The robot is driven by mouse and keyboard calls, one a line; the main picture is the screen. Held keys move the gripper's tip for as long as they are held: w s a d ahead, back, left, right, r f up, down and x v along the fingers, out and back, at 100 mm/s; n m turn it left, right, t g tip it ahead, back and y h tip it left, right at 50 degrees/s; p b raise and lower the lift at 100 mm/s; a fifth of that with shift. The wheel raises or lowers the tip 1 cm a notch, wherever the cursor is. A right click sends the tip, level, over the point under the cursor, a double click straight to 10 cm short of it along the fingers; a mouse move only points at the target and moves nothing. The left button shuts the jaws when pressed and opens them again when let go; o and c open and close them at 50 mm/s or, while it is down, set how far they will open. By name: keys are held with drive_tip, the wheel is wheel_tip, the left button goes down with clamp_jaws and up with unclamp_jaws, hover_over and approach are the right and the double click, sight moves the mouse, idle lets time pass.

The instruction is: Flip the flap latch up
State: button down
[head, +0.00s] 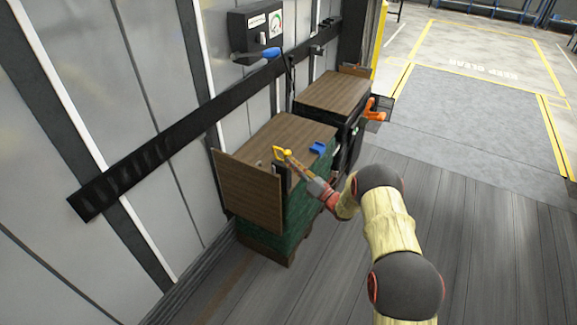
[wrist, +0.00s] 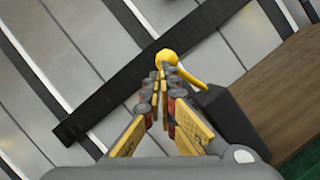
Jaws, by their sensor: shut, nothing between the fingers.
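The flap latch looks like a small yellow lever (head: 281,152) on a dark block, at the near edge of a wood-topped green cabinet. In the wrist view the yellow lever (wrist: 188,75) curves from a round knob down to the dark block (wrist: 222,120). A brown wooden flap (head: 247,195) hangs upright beside it on the cabinet's near side. My gripper (head: 291,158) is shut and empty, with its tips right at the lever. In the wrist view the gripper tips (wrist: 164,76) overlap the yellow knob; I cannot tell whether they touch it.
A blue piece (head: 318,147) lies on the wooden cabinet top (head: 290,132). A second wood-topped cabinet (head: 333,91) with an orange clamp (head: 374,112) stands behind. A gauge box (head: 255,30) and a black rail (head: 150,165) are on the wall. Open floor (head: 480,220) lies to the right.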

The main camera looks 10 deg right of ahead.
drive_tip(key=shift+w+d+r, duration=0.25)
drive_tip(key=shift+w+r, duration=0.2)
drive_tip(key=shift+r, duration=0.2)
drive_tip(key=shift+f, duration=0.15)
idle(0.4)
